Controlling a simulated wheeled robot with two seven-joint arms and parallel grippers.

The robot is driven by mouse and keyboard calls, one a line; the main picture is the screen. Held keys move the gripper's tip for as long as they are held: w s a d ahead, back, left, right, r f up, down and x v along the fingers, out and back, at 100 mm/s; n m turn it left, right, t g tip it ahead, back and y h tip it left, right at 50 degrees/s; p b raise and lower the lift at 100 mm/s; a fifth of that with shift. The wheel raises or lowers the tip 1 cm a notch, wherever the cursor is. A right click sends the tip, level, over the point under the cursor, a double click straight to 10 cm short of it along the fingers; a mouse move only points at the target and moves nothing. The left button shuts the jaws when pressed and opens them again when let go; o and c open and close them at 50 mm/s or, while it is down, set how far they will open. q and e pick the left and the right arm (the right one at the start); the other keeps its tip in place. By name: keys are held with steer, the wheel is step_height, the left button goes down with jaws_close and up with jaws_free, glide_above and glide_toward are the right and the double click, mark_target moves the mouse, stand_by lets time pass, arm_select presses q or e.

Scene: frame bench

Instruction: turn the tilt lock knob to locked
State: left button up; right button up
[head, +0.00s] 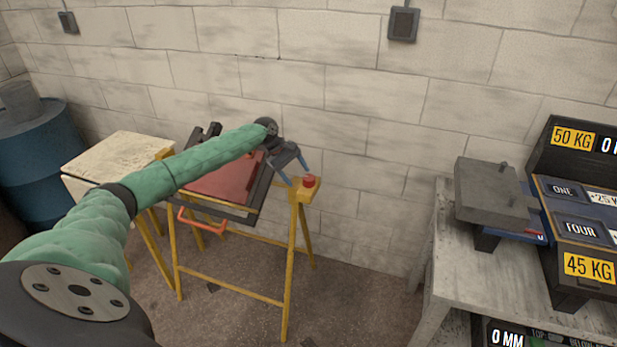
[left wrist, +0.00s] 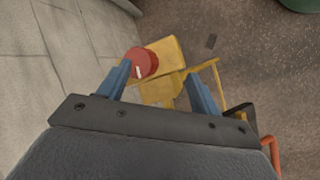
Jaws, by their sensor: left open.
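The red tilt lock knob (head: 310,182) sits on the yellow bracket at the right end of the yellow frame stand (head: 288,255). In the left wrist view the knob (left wrist: 144,63) is round with a white mark on its side, close to the left fingertip. My left gripper (head: 296,171) is just left of and near the knob, its two blue fingers spread. In the left wrist view the fingers of my left gripper (left wrist: 158,80) are apart with nothing held between them. Whether a finger touches the knob I cannot tell. My right gripper is not in view.
The stand carries a tilted red panel (head: 218,183) with an orange handle (head: 200,226). A grey table (head: 418,290) with a scale and labelled boxes stands at right. A blue barrel (head: 45,150) and a pale box (head: 105,160) stand at left. The block wall is close behind.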

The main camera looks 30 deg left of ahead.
mark_target(308, 177)
arm_select(q)
steer(key=n, duration=0.2)
steer(key=a+n+h, duration=0.1)
steer(key=w+n, duration=0.1)
steer(key=n, duration=0.1)
steer(key=shift+a+r+n+t, duration=0.15)
steer(key=shift+r+n+t, duration=0.1)
steer(key=shift+n+t, duration=0.05)
steer(key=n, duration=0.1)
steer(key=n+h, duration=0.1)
steer(key=n, duration=0.1)
steer(key=w+a+n, duration=0.1)
steer(key=shift+r+n+t+h, duration=0.3)
steer(key=shift+t, duration=0.1)
steer(key=shift+w+d+f+p, duration=0.2)
steer(key=shift+d+p, duration=0.1)
steer(key=shift+p, duration=0.1)
steer(key=p+x, duration=0.2)
steer(key=x, duration=0.3)
steer(key=shift+w+d+f, duration=0.1)
steer(key=shift+f, duration=0.05)
steer(key=shift+w+d+f+p, duration=0.2)
steer(key=shift+d+f+p, duration=0.15)
steer(key=shift+f, duration=0.25)
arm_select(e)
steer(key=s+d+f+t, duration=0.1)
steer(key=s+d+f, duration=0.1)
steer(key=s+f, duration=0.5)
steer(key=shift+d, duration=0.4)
